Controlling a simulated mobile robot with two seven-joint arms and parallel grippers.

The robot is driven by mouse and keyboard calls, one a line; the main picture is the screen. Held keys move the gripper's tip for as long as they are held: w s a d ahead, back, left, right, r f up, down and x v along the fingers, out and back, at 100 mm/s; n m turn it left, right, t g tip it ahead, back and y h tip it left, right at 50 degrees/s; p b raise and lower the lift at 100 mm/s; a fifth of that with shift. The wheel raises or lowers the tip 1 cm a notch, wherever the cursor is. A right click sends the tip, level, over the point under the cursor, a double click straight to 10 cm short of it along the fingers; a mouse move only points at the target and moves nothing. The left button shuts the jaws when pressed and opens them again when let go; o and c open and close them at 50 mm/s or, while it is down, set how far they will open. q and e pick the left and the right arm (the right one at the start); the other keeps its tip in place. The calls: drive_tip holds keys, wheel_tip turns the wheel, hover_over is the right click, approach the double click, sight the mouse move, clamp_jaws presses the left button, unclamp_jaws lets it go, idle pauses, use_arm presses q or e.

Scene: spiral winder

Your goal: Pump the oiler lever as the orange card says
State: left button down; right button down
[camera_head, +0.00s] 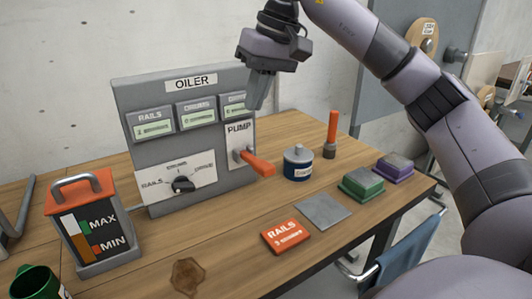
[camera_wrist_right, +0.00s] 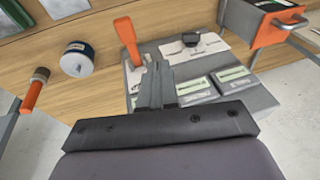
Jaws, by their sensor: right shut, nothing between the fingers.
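The grey oiler panel (camera_head: 125,100) stands on the wooden table with three green-labelled windows, a dark selector knob (camera_head: 183,184) and a PUMP plate. The orange pump lever (camera_head: 258,165) sticks out from that plate toward the front right; it also shows in the wrist view (camera_wrist_right: 126,36). The orange card (camera_head: 286,237) lies flat at the table's front and reads RAILS, with smaller marks below that I cannot read. My right gripper (camera_head: 256,106) is shut and empty, pointing down above the lever, apart from it, and covering part of the right window. My left gripper is not in view.
A MAX/MIN oil container (camera_head: 93,252) stands at left, near a green cup (camera_head: 38,283). A blue jar (camera_head: 298,165), an orange-handled tool (camera_head: 332,128), green (camera_head: 361,186) and purple (camera_head: 393,170) blocks and a grey plate (camera_head: 322,210) sit right of the lever.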

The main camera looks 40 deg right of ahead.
drive_tip(key=shift+s+d+r+h, duration=0.1)
drive_tip(key=shift+d+r+h, duration=0.05)
drive_tip(key=shift+d+h, duration=0.6)
drive_tip(key=shift+s+d+r+h, duration=0.15)
drive_tip(key=shift+d+h, duration=0.4)
drive_tip(key=shift+d, duration=0.3)
drive_tip(key=shift+f, duration=0.1)
drive_tip(key=b, duration=0.2)
approach(264, 163)
drive_tip(key=x, duration=0.6)
drive_tip(key=shift+f, duration=0.15)
